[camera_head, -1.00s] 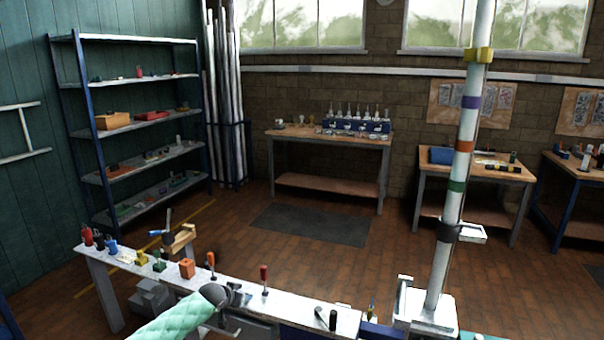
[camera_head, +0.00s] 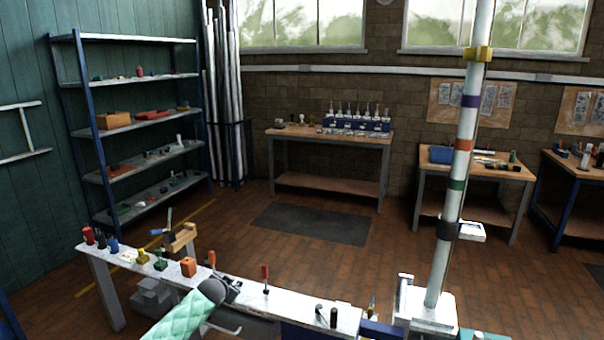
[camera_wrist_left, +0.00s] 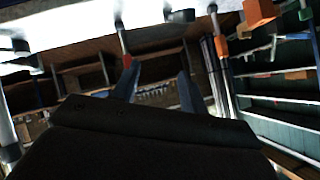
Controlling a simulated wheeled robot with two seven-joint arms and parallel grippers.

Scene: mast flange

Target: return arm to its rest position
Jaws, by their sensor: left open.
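My left arm comes in from the bottom left in the head view, with a pale green sleeve. Its gripper (camera_head: 231,290) is beside the front edge of the narrow white bench (camera_head: 215,281), near the red-handled screwdriver (camera_head: 265,274) and the orange-handled screwdriver (camera_head: 212,259). In the left wrist view the two fingers of the left gripper (camera_wrist_left: 156,88) stand apart with nothing between them. A red-handled tool (camera_wrist_left: 126,61) shows near the left finger there. My right gripper is in neither view.
A white mast (camera_head: 457,170) with coloured bands stands on a white base at the right. An orange block (camera_head: 188,266) and a wooden holder (camera_head: 181,240) are on or beside the bench. Shelves (camera_head: 120,127) stand at the left.

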